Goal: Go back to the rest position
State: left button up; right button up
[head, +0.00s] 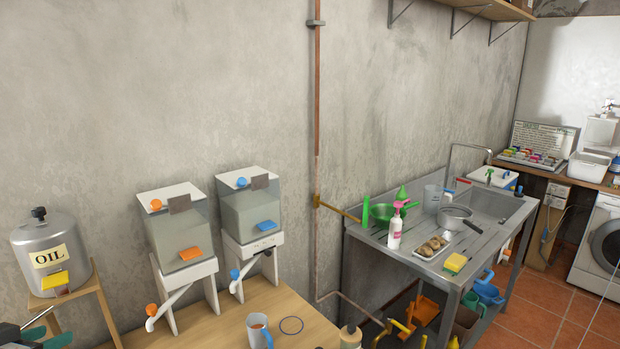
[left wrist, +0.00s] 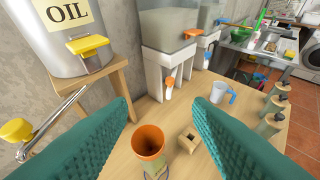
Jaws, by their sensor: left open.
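My left gripper (head: 38,326) shows only in part at the bottom left corner of the head view, below the oil drum. In the left wrist view its two teal ribbed fingers (left wrist: 163,108) are spread wide apart, with nothing between them. Beyond and below the fingers, an orange-topped cup (left wrist: 148,142) and a small wooden block with a hole (left wrist: 187,142) are on the wooden table; neither is gripped. My right gripper is in neither view.
The metal oil drum (head: 50,250) with a yellow tap stands on a wooden stand close to my left gripper. Two clear tanks (head: 180,232) stand on white stands. A blue-handled mug (head: 259,329) is on the table (head: 205,328). A steel sink bench (head: 405,258) is at right.

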pick_arm(q)
jog(key=s+d+f+g, duration=0.35)
jog(key=d+f, duration=0.25)
jog(key=f, duration=0.6)
jog(key=s+d+f+g, duration=0.3)
jog(key=s+d+f, duration=0.2)
jog(key=s+d, duration=0.45)
jog(key=s+d+f+g, duration=0.2)
jog(key=s+d+f, duration=0.3)
jog(key=s+d, duration=0.45)
notch_tip(320, 180, down, 30)
jog(key=g+b, duration=0.2)
jog(key=b, duration=0.3)
jog(key=s+a+f+b, duration=0.1)
jog(key=s+f+b, duration=0.1)
jog(key=s+f, duration=0.6)
jog(key=s+a+f+m+b, duration=0.1)
jog(key=s+a+f+b, duration=0.1)
jog(key=s+f, duration=0.6)
notch_tip(320, 180, down, 6)
jog(key=shift+f+g+y+b, duration=0.25)
jog(key=shift+g+y+b, duration=0.2)
jog(key=shift+b, duration=0.1)
jog(key=shift+s+a, duration=0.15)
jog(key=shift+s, duration=0.2)
jog(key=shift+c, duration=0.4)
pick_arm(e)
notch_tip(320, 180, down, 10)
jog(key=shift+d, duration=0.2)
